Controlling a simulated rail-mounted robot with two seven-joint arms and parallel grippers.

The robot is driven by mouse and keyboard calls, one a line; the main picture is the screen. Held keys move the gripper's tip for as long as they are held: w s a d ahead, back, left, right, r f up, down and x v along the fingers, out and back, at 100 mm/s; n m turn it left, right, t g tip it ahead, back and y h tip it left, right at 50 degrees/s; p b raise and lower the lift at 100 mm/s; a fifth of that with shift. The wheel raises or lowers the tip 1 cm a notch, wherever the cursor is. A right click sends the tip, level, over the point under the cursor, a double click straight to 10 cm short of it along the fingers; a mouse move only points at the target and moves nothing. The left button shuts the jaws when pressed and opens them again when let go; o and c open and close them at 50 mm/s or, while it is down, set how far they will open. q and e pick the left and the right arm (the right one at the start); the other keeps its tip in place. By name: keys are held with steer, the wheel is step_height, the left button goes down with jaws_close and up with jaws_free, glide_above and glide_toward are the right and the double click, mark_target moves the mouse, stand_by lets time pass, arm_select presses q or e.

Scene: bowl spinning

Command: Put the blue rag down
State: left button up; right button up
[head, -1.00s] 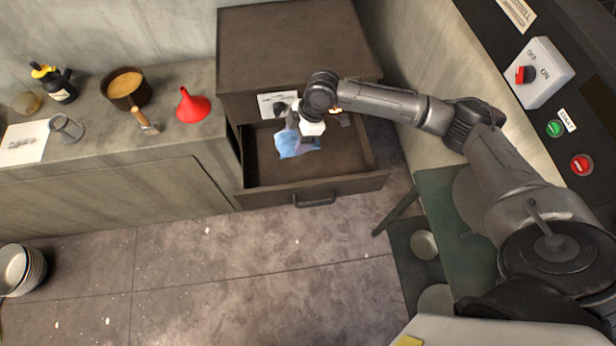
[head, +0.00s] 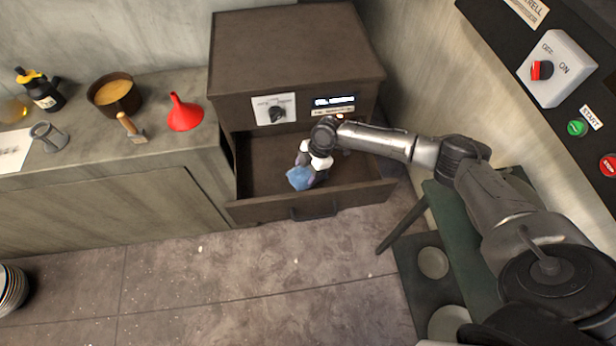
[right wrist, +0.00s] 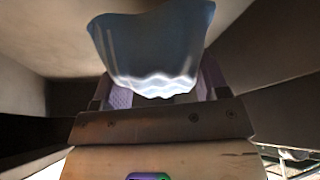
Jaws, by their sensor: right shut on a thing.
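The blue rag (head: 300,178) is at my right gripper (head: 307,170), inside the open drawer (head: 262,208) of the brown cabinet. My right gripper is shut on the rag. In the right wrist view the rag (right wrist: 150,45) bulges up between the two purple-padded fingers (right wrist: 158,95). Whether the rag touches the drawer floor cannot be told. The drawer holds nothing else that I can make out. My left gripper is not in view.
The counter at left bears a red funnel (head: 185,112), a brown pot (head: 115,95) and a dark bottle (head: 42,92). A green table (head: 455,225) stands at right. A switch box (head: 557,68) and buttons are on the right panel. Floor in front of the drawer is clear.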

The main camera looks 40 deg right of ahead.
mark_target(308, 177)
steer(key=shift+f+b, duration=0.4)
steer(key=shift+f, duration=1.5)
